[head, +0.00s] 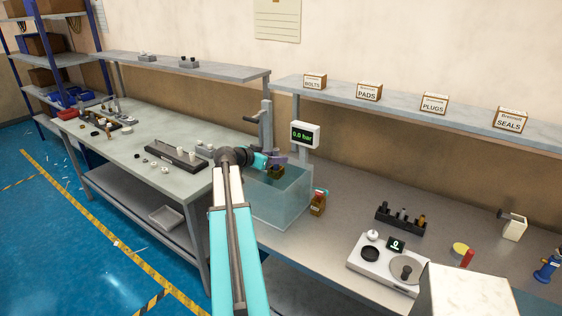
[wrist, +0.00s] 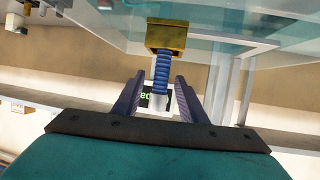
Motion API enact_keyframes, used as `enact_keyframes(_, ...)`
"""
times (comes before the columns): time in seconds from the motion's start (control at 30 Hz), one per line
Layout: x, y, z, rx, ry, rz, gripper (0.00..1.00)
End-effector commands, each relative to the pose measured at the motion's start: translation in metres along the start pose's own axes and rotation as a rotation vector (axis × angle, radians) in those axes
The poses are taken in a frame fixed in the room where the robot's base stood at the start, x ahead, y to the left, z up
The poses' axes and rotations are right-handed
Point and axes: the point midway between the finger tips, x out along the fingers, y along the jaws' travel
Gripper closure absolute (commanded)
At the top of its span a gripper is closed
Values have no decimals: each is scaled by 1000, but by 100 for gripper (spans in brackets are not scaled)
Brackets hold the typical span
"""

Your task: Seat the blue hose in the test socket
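The ribbed blue hose (wrist: 161,70) shows in the wrist view, one end at a brass block (wrist: 165,36), which looks like the test socket. I cannot tell how deep the hose sits in it. In the head view a brass block (head: 277,172) shows at the clear tank (head: 283,203). My gripper (wrist: 160,76) has its purple fingers on either side of the hose, with a visible gap at each side, so it looks open. In the head view my gripper (head: 279,160) is above the tank, and the hose is not clearly visible there.
The pressure display (head: 305,134) reads 0.0 bar behind the tank. A lever press (head: 265,125) stands at the tank's left. Shelves (head: 415,105) run above the bench. Bench space right of the tank is partly clear.

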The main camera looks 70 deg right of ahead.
Motion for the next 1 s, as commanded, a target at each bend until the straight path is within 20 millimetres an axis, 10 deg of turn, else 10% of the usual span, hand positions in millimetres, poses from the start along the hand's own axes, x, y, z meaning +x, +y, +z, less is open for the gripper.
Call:
enact_keyframes(0.5, -72, 0, 2, 1, 0, -2, 62)
enact_keyframes(1.0, -81, 0, 0, 0, 0, 0, 62)
